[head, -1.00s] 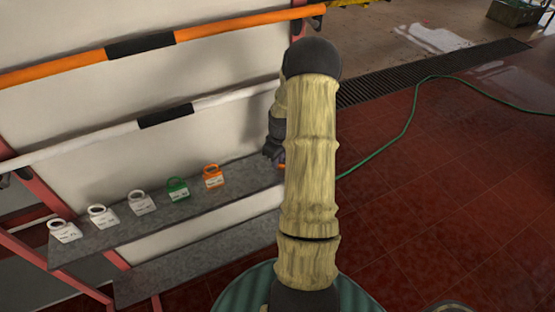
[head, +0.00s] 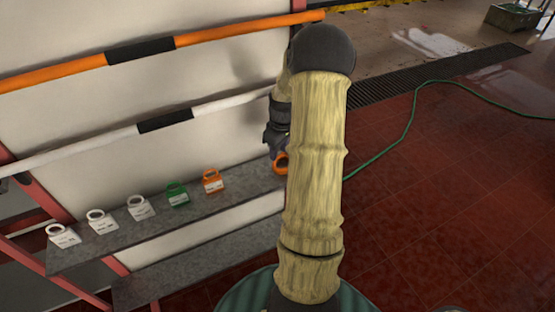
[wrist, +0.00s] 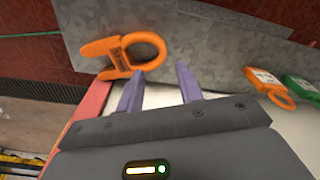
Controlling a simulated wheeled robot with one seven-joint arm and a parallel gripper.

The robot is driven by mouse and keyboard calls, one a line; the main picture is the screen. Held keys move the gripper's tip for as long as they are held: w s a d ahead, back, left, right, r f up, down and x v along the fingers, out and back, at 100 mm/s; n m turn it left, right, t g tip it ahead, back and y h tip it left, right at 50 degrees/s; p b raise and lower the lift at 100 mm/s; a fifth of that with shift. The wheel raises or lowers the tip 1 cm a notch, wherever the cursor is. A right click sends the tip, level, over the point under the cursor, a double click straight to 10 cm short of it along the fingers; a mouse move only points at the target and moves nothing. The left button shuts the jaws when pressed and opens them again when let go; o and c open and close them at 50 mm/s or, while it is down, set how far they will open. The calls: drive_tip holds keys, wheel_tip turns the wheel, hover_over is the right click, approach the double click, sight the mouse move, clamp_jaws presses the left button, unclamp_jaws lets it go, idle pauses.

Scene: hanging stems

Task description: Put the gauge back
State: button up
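An orange gauge (head: 281,163), a ring with a flat tab, is at the right end of the upper grey shelf (head: 240,182), partly hidden by my arm. In the wrist view the gauge (wrist: 145,48) is just beyond my fingertips against the grey shelf surface (wrist: 210,40). My gripper (wrist: 160,72) has its two purple fingers apart with a clear gap. The left fingertip overlaps the ring's lower edge in the picture; I cannot tell whether it touches. In the head view my gripper (head: 273,145) is just above the gauge, its fingers mostly hidden.
An orange tag (head: 212,181), a green tag (head: 177,194) and several white ones (head: 102,221) line the shelf to the left. Orange (head: 80,72) and white (head: 90,147) bars with black bands cross the panel above. A green hose (head: 410,115) lies on the red floor.

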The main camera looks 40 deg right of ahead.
drive_tip(key=r, duration=0.4)
drive_tip(key=shift+s+r, duration=0.1)
drive_tip(key=shift+s, duration=0.1)
idle(0.4)
drive_tip(key=s+a+r, duration=0.1)
drive_tip(key=s+a, duration=0.3)
drive_tip(key=a, duration=0.5)
drive_tip(key=s+a+r+m+t, duration=0.1)
drive_tip(key=s+a+r, duration=0.1)
drive_tip(key=a, duration=0.8)
drive_tip(key=s+a+r+m, duration=0.1)
drive_tip(key=s+a, duration=0.4)
drive_tip(key=a, duration=0.5)
drive_tip(key=shift+s+a+r+t, duration=0.15)
drive_tip(key=shift+s+r+t, duration=0.15)
drive_tip(key=shift+r, duration=0.2)
